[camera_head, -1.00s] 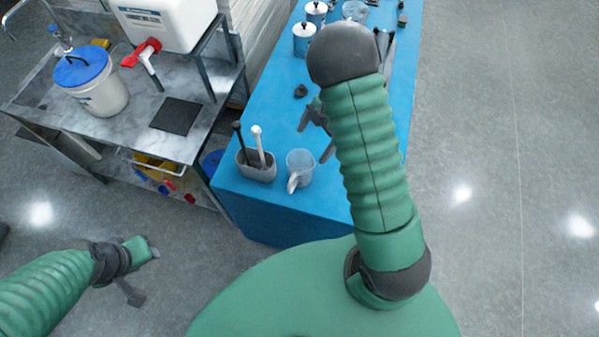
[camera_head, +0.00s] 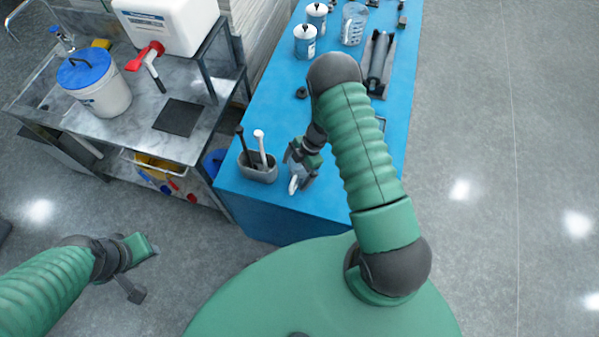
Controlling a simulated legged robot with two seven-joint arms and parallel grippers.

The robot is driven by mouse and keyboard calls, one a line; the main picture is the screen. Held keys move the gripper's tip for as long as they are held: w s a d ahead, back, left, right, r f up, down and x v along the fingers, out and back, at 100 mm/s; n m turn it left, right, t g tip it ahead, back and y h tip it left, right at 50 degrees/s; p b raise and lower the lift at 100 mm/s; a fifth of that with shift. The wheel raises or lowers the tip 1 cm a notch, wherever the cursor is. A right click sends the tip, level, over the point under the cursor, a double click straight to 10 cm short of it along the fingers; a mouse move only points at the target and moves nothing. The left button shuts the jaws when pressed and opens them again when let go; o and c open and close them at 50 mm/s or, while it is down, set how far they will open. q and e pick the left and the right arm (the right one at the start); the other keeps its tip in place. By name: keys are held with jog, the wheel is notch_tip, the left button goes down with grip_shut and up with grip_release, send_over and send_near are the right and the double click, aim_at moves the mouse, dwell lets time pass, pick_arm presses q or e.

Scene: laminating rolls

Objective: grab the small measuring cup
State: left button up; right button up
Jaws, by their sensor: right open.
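The small clear measuring cup (camera_head: 294,184) stands near the front end of the blue table, right of a grey holder. Only its pale handle and a little of its side show; my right gripper covers the rest. My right gripper (camera_head: 301,166) is open and right over the cup, its fingers apart at the cup's upper part. I cannot tell whether they touch it. My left gripper (camera_head: 146,262) is low at the left, away from the table, over the floor. Whether its jaws are open is unclear.
The grey holder (camera_head: 259,174) with a black and a white tool stands close left of the cup. Farther back on the blue table (camera_head: 272,112) are lidded canisters (camera_head: 305,42), a larger measuring cup (camera_head: 354,24) and a dark roller device (camera_head: 379,64). A marble bench stands left.

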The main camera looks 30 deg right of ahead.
jog(key=shift+s+a+r, duration=0.1)
jog(key=shift+a, duration=0.05)
jog(key=c, duration=1.5)
